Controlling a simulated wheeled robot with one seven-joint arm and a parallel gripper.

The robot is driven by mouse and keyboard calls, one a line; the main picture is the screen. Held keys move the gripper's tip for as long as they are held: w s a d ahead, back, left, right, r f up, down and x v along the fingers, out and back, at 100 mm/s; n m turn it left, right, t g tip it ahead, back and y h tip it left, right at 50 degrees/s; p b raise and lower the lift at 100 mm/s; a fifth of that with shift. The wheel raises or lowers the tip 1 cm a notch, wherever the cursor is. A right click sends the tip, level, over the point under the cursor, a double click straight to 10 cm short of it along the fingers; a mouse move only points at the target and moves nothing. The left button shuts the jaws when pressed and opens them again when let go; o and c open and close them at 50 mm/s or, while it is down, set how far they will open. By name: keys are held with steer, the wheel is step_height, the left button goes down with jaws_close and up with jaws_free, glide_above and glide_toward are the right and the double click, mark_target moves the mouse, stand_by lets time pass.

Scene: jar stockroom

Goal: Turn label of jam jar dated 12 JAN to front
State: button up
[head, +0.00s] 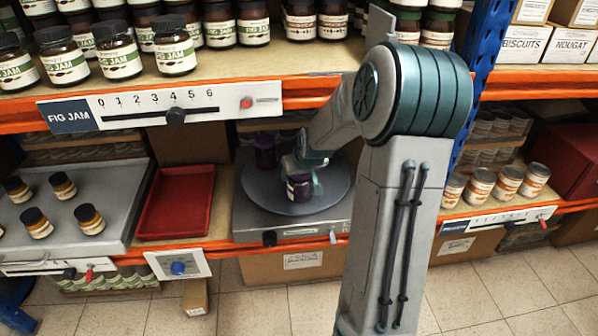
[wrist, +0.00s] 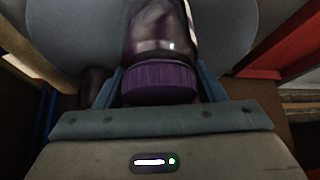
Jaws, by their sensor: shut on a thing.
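A dark purple jam jar (head: 299,190) with a pale label stands on the round grey turntable (head: 330,192) on the middle shelf. My gripper (head: 303,170) is shut on it from above and behind. In the wrist view the jar (wrist: 160,82) shows its purple lid between the fingers, with a strip of white label at the right side of its body. The date on the label is too small to read. A second dark purple jar (head: 265,152) stands at the back left of the turntable.
A red tray (head: 176,205) lies left of the turntable, beside a grey platform (head: 95,240) with several small jars. Fig jam jars (head: 175,45) crowd the shelf above, over a slider scale (head: 180,105). Several orange-labelled cans (head: 508,180) stand at right. A blue upright (head: 478,80) stands behind my arm.

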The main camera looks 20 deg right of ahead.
steer(key=o, duration=1.5)
steer(key=shift+o, duration=0.2)
steer(key=shift+f, duration=0.1)
steer(key=p+v, duration=0.6)
steer(key=v, duration=0.8)
steer(key=shift+p, duration=0.3)
